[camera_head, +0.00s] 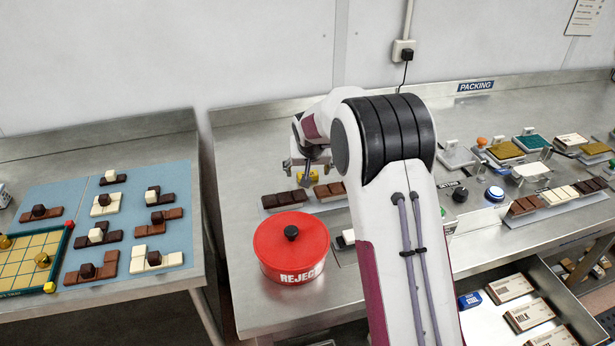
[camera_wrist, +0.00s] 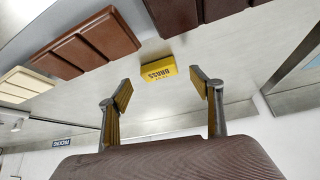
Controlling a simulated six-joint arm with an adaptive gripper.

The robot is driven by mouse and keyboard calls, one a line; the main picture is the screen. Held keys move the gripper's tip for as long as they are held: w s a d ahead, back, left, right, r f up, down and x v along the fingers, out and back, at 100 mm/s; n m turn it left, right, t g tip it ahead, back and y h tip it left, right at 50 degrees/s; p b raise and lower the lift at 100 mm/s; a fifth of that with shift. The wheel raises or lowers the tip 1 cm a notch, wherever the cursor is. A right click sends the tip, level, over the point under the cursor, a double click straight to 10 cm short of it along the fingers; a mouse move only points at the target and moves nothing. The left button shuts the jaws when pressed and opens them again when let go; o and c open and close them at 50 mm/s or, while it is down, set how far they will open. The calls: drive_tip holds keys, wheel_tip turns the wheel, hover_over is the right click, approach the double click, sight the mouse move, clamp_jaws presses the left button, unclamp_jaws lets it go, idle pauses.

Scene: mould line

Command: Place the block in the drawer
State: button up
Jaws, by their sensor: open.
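A small yellow block (camera_head: 315,176) marked BRASS lies on the steel bench, behind the chocolate bars. It also shows in the wrist view (camera_wrist: 158,70), beyond my fingertips and between them in the picture. My gripper (camera_wrist: 162,86) is open and empty, with its two fingers apart; it does not touch the block as seen there. In the head view my gripper (camera_head: 308,168) is beside the block and partly hidden by my arm. The drawer (camera_head: 487,323) is pulled open at the lower right. It holds a blue block (camera_head: 469,299) and several labelled boxes (camera_head: 510,288).
A red REJECT pot (camera_head: 291,250) with a black-knobbed lid stands at the bench front. Dark and brown chocolate bars (camera_head: 284,200) lie between the pot and the block. A blue button (camera_head: 494,194) and trays stand at right. A left table holds chocolate pieces and a yellow grid board (camera_head: 28,262).

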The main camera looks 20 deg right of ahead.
drive_tip(key=shift+x, duration=1.25)
drive_tip(key=c, duration=1.1)
